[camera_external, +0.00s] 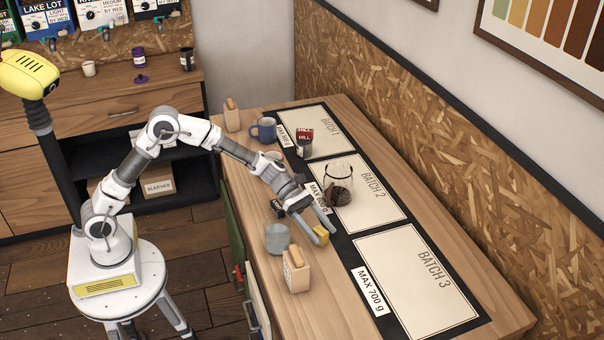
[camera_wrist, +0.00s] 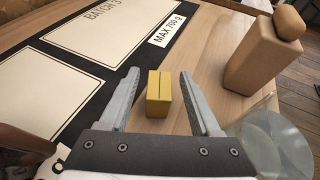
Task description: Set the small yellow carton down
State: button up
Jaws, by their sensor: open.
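The small yellow carton (camera_external: 322,231) is at the front edge of the dark mat, left of the BATCH 3 panel. In the wrist view the carton (camera_wrist: 159,95) appears upright on the bare wood, between the fingers of my gripper (camera_wrist: 158,78). The fingers are spread, with a visible gap on each side of the carton. In the external view my gripper (camera_external: 326,234) is low over the counter around the carton, and its fingers partly hide it.
A wooden canister (camera_external: 297,277) and a bluish translucent cup (camera_external: 277,239) stand close by. They also show in the wrist view, as canister (camera_wrist: 250,62) and cup (camera_wrist: 265,145). A glass jar (camera_external: 338,180) stands on BATCH 2. The BATCH 3 panel (camera_external: 415,275) is bare.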

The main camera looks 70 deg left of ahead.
jog(key=p+v, duration=0.2)
jog(key=v, duration=0.9)
jog(key=shift+s+a+r, duration=0.1)
jog(key=shift+s+a, duration=0.1)
jog(key=shift+a, duration=0.15)
